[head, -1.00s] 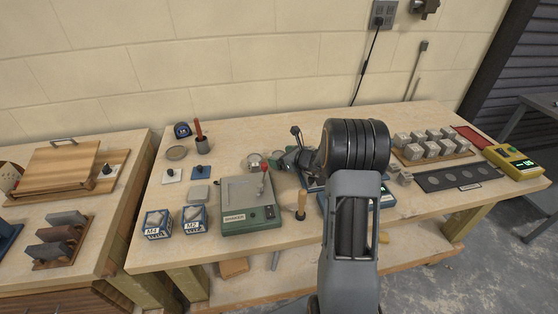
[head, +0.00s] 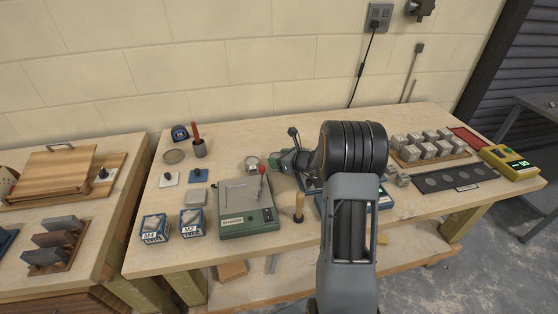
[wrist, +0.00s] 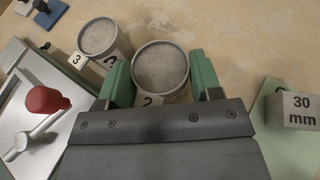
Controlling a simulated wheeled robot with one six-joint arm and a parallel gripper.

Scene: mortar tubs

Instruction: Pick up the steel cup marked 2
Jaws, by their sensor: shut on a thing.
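The steel cup marked 2 (wrist: 160,72), filled with grey material, sits between the two green fingers of my gripper (wrist: 162,82) in the wrist view. The fingers are shut on its sides, and a 2 shows on its near side. A second filled steel cup (wrist: 99,38) with a tag marked 3 stands close to its left, beside the left finger. In the head view, my gripper (head: 278,161) is low over the bench, and one cup (head: 252,163) shows to its left. The held cup is mostly hidden there, and I cannot tell whether it is off the bench.
A green device (head: 247,222) with a red-knobbed lever stands in front, left of the arm. A 30 mm block (wrist: 295,108) is right of my gripper in the wrist view. Several grey cubes (head: 425,146) stand at the right. The bench behind the cups is clear.

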